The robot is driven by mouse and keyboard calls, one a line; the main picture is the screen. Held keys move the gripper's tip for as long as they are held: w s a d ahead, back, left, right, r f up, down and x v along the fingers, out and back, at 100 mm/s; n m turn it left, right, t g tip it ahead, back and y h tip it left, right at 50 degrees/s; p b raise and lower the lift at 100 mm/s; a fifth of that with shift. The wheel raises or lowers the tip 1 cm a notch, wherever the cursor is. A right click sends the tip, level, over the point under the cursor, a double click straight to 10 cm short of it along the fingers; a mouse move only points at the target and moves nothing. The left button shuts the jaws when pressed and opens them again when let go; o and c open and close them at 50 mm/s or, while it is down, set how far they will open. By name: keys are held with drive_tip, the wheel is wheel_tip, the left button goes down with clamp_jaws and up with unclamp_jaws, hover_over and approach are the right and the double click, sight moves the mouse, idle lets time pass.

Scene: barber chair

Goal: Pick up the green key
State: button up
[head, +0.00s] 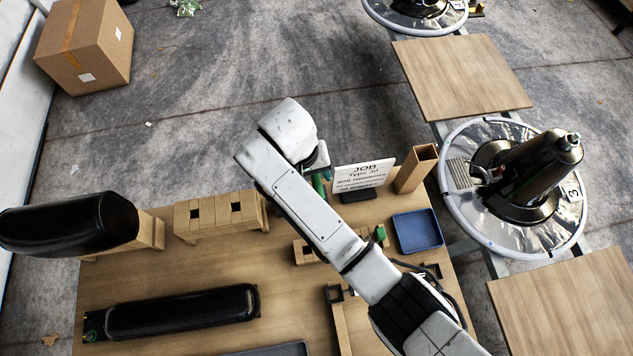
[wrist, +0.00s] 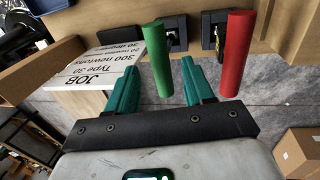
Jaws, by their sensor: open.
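The green key (wrist: 156,52), a plain green cylinder, shows in the wrist view between the two teal fingers of my gripper (wrist: 159,68). My gripper is open, with a gap on each side of the key in this view. How deep the key lies between the fingers I cannot tell. A red cylinder (wrist: 234,55) stands to the right, outside the fingers. In the head view my gripper (head: 320,180) is low over the back of the wooden table, mostly hidden by my arm. I cannot clearly make out the key there.
A white JOB sign (head: 363,177) stands close to my gripper. An open wooden box (head: 416,168) and a blue tray (head: 417,231) are right of it. A wooden block with square holes (head: 220,213) is left. A black cylinder (head: 180,312) lies on the front left.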

drive_tip(key=f, duration=0.4)
drive_tip(key=shift+d+f+p, duration=0.1)
drive_tip(key=shift+d+p, duration=0.2)
drive_tip(key=shift+d, duration=0.1)
clamp_jaws()
